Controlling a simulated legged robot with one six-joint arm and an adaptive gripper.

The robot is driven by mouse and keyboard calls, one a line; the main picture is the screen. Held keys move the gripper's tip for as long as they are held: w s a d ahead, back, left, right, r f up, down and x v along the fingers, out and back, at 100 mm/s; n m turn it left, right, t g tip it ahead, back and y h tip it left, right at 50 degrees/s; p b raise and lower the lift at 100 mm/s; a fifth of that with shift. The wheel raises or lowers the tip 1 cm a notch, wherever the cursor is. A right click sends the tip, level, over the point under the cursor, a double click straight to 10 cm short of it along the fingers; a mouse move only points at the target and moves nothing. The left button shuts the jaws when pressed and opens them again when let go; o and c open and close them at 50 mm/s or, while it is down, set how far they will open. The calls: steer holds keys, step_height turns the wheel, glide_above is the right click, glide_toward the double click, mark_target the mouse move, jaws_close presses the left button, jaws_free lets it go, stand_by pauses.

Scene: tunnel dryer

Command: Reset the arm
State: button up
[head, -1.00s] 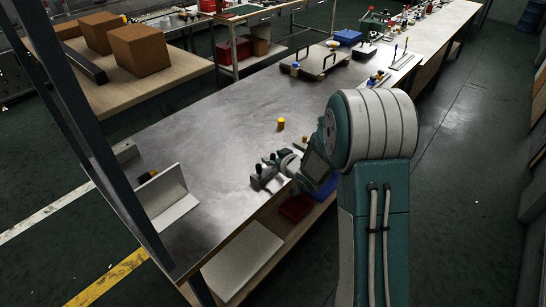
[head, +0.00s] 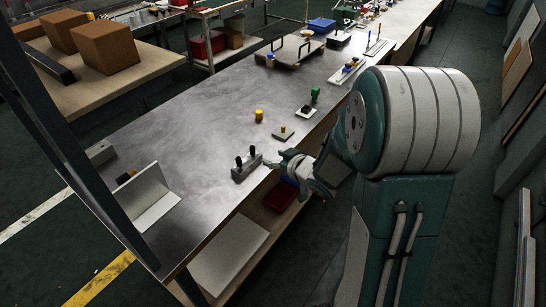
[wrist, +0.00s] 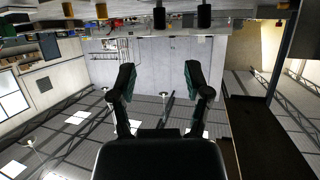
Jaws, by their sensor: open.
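My gripper (head: 284,164) is at the bench's near edge in the head view, low beside a dark grey block with two black knobs (head: 246,166). In the wrist view its two fingers (wrist: 160,82) stand apart with nothing between them. The wrist picture is upside down, with the room's ceiling and wall behind the fingers and black knobs at the top edge (wrist: 203,16). My arm folds back toward the camera on the right. I cannot tell the exact gap between the gripper and the block.
A red bin (head: 280,194) sits on the shelf below.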

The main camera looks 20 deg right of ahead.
stand_by(0.3)
steer(key=s+d+r+m+g+h, duration=0.25)
steer(key=s+r+h, duration=0.4)
steer(key=r, duration=0.35)
steer(key=s+a+r+m+g+y, duration=0.1)
steer(key=s+a+r+g, duration=0.1)
steer(key=s, duration=0.7)
steer(key=s+a+r+g, duration=0.2)
steer(key=s+a, duration=0.2)
steer(key=s, duration=0.6)
steer(key=shift+s+a+m+y, duration=0.3)
steer(key=shift+m+y, duration=0.05)
